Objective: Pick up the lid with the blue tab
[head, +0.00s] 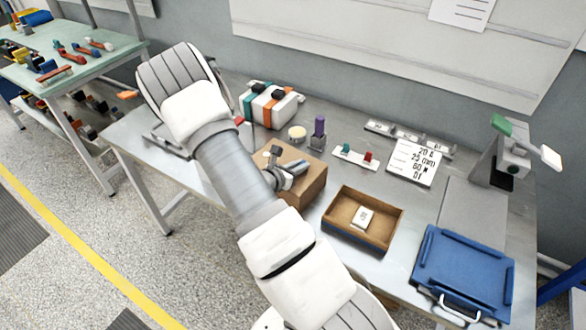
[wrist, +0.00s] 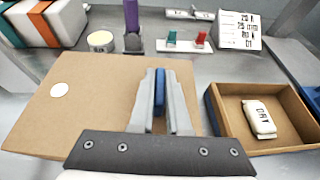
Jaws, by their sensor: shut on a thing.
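The lid is a flat brown cardboard panel (wrist: 90,105) with a white round spot near its left side. It also shows in the head view (head: 314,184) as the top of a brown box, partly hidden behind my arm. Its blue tab (wrist: 159,90) stands between the fingers of my gripper (wrist: 160,78) in the wrist view. I cannot tell whether the lid is raised off the box below.
An open brown tray (head: 339,240) with a white packet (head: 362,217) stands close to the right. Behind are a purple-topped object (head: 319,127), a round tub (head: 297,133) and a striped case (head: 268,105). A blue case (head: 463,270) lies at the far right.

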